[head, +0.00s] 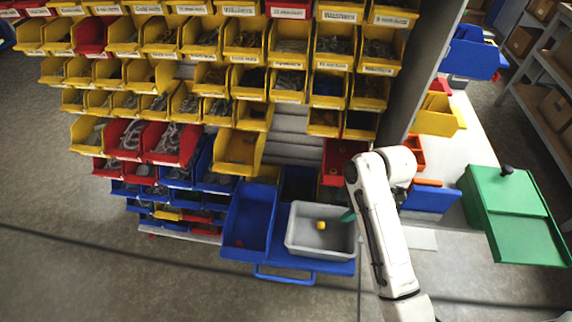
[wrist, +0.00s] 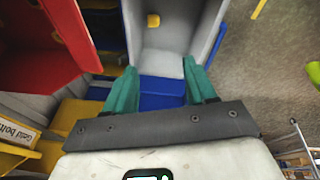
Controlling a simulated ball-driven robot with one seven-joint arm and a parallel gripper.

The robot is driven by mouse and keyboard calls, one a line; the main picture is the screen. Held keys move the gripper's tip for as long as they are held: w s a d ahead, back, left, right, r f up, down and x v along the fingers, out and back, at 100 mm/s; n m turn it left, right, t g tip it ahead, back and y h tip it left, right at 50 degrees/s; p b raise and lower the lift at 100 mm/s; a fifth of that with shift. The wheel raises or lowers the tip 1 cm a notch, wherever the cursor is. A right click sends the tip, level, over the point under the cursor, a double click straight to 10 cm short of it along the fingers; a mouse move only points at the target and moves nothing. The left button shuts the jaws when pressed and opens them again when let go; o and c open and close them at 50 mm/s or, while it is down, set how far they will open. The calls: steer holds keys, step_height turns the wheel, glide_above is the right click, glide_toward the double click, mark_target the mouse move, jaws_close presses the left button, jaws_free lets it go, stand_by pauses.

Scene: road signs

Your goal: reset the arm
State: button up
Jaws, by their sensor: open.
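My white arm comes in from the lower right of the head view and bends down. One teal finger of my gripper (head: 347,216) shows at the right rim of a grey bin (head: 291,238). In the wrist view both teal fingers of my gripper (wrist: 163,84) are spread apart with nothing between them.
The grey bin stands on a blue cart (head: 285,279) beside a blue bin (head: 262,212). A rack of yellow, red and blue parts bins (head: 240,170) rises behind. A green box (head: 510,205) stands at the right. Grey floor (head: 70,240) is clear at the left.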

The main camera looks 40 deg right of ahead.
steer(key=s+a+m+g+h, duration=0.1)
steer(key=s+a+m+g, duration=0.1)
steer(key=s+a+m, duration=0.8)
steer(key=a+m, duration=0.1)
steer(key=a, duration=0.1)
steer(key=shift+s+a+f, duration=0.15)
steer(key=shift+a, duration=0.25)
